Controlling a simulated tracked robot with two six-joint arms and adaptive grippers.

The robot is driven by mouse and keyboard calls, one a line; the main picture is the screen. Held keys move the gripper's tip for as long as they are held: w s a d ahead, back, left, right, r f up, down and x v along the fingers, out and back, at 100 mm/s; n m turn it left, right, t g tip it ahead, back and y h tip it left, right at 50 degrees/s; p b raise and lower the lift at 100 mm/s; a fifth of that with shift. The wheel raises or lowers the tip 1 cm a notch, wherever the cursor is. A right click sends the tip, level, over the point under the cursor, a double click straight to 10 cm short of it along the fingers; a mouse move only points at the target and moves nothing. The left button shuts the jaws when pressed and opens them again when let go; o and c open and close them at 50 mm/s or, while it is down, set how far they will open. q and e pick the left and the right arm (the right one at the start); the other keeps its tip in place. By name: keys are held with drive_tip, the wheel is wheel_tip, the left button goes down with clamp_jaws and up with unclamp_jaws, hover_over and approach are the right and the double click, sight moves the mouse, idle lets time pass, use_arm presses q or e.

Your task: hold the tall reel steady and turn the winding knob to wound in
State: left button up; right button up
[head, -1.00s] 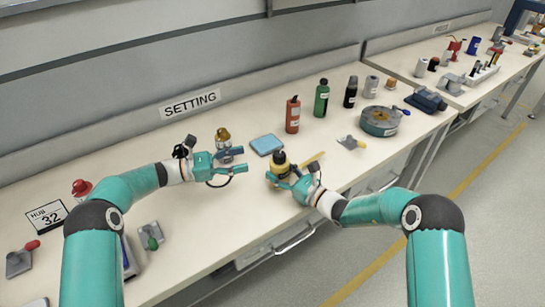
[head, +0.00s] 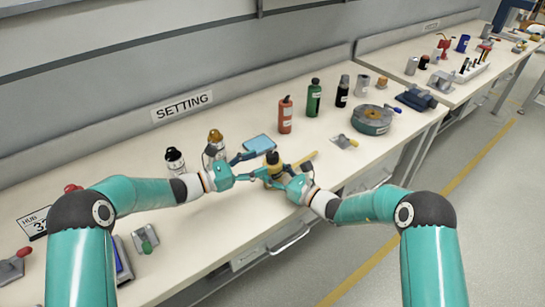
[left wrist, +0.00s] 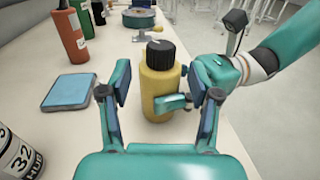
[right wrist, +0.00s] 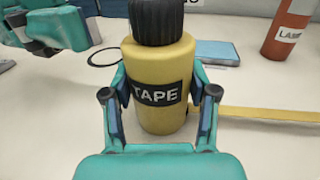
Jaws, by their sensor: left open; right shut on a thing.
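The tall reel is a yellow cylinder labelled TAPE (right wrist: 160,80) with a black ribbed winding knob (right wrist: 156,18) on top. It stands upright on the bench and also shows in the left wrist view (left wrist: 158,90). My right gripper (right wrist: 160,100) is shut on the reel's body, one finger on each side below the knob. My left gripper (head: 252,167) is open and empty, close to the reel from the left. In the left wrist view its fingers (left wrist: 158,95) frame the reel, and the knob (left wrist: 160,55) shows a pale mark on top.
A yellow tape strip (right wrist: 262,114) runs from the reel along the bench. A blue pad (head: 260,143) lies behind. Red (head: 286,114) and green (head: 314,98) bottles stand farther back. Two capped bottles (head: 175,162) (head: 215,142) stand behind my left arm. A round grey-green device (head: 372,119) sits to the right.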

sight(272, 157)
use_arm(q)
drive_tip(key=x, duration=0.5)
drive_tip(key=shift+w+d, duration=0.2)
drive_tip(key=shift+d, duration=0.15)
clamp_jaws()
drive_tip(key=shift+w+a+m+g, duration=0.1)
drive_tip(key=shift+m+g, duration=0.2)
drive_tip(key=shift+w+r+m+g+h, duration=0.1)
drive_tip(key=shift+m+g+h, duration=0.55)
drive_tip(key=shift+g, duration=0.5)
drive_tip(key=shift+w+m+g+h, duration=0.1)
drive_tip(key=shift+m+g+h, duration=0.35)
drive_tip(key=shift+m+g, duration=0.8)
drive_tip(key=shift+g, duration=0.4)
drive_tip(key=shift+s+g, duration=0.2)
drive_tip(key=shift+g, duration=0.1)
unclamp_jaws()
drive_tip(key=shift+s, duration=0.1)
